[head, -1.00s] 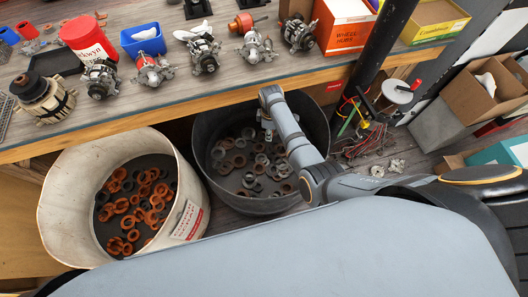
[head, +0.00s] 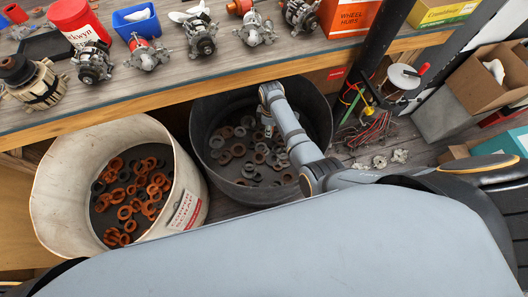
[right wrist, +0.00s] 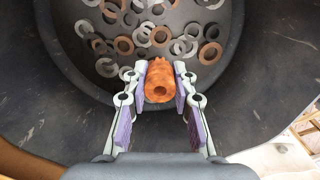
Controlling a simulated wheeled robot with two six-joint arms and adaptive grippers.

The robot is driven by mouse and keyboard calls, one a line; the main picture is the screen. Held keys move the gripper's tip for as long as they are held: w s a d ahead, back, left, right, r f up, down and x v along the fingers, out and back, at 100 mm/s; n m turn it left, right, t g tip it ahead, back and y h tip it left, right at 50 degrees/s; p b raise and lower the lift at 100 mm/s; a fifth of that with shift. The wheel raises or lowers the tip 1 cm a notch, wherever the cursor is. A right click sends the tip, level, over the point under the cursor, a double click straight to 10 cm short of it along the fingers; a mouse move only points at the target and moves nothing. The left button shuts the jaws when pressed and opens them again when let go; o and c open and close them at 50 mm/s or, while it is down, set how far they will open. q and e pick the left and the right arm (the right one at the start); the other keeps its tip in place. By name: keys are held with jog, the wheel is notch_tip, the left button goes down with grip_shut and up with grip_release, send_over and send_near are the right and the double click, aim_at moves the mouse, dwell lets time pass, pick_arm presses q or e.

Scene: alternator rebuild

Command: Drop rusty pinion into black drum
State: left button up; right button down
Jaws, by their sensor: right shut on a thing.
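The rusty pinion (right wrist: 160,84) is an orange-brown toothed piece with a hole in its end. My right gripper (right wrist: 162,80) is shut on it, with a finger on each side, in the right wrist view. It is held over the black drum (right wrist: 80,130), above the washers on the drum's floor. In the head view the black drum (head: 205,112) stands partly under the bench, and my right arm reaches into it. The pinion cannot be made out in the head view. My left gripper is not in view.
A white scrap bucket (head: 52,200) with rusty and grey rings stands left of the drum. Grey and rusty washers (head: 240,150) lie inside the drum. The workbench edge (head: 150,100) overhangs behind, with several alternators (head: 149,54) on it. Wires and small parts lie at right.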

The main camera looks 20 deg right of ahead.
jog(key=c, duration=1)
grip_release()
jog(key=shift+r, duration=0.1)
notch_tip(320, 180, up, 7)
jog(key=shift+r, duration=0.15)
